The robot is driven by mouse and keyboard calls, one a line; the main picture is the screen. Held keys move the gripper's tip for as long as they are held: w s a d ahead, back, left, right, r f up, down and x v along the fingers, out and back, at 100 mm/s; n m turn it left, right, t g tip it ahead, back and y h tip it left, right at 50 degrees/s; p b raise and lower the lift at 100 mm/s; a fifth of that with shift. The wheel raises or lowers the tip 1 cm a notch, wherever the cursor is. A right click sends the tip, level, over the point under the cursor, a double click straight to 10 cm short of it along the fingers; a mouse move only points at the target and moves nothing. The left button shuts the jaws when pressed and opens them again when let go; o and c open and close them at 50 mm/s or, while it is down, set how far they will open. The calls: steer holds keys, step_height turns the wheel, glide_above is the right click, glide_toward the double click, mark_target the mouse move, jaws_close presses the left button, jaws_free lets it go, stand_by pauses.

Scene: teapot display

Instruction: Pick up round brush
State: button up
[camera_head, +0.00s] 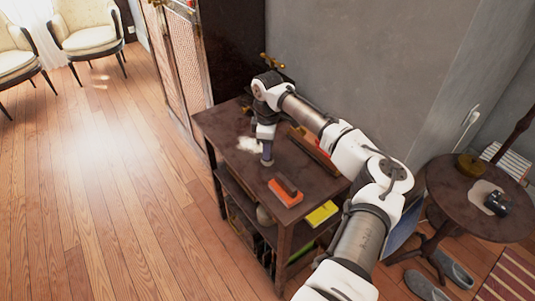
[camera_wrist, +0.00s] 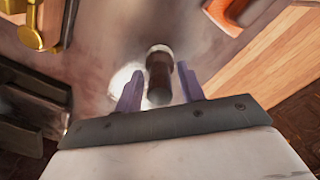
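The likely round brush is a short piece with a dark brown handle (camera_wrist: 159,80) and a pale end, standing on the dark table in the wrist view. My gripper (camera_wrist: 160,88) is open, with its two purple fingers on either side of the brown handle. Narrow gaps show between the handle and the fingers. In the head view my gripper (camera_head: 266,160) points down over the tabletop. The brush cannot be made out there, as my gripper covers that spot.
An orange block-like brush (camera_head: 285,191) lies near the front edge of the dark table (camera_head: 222,127). A bright white patch (camera_head: 248,145) shows beside my gripper. A wall stands behind. A round side table (camera_head: 455,205) is at the right. Open floor lies left.

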jaws_close()
steer(key=shift+r, duration=0.15)
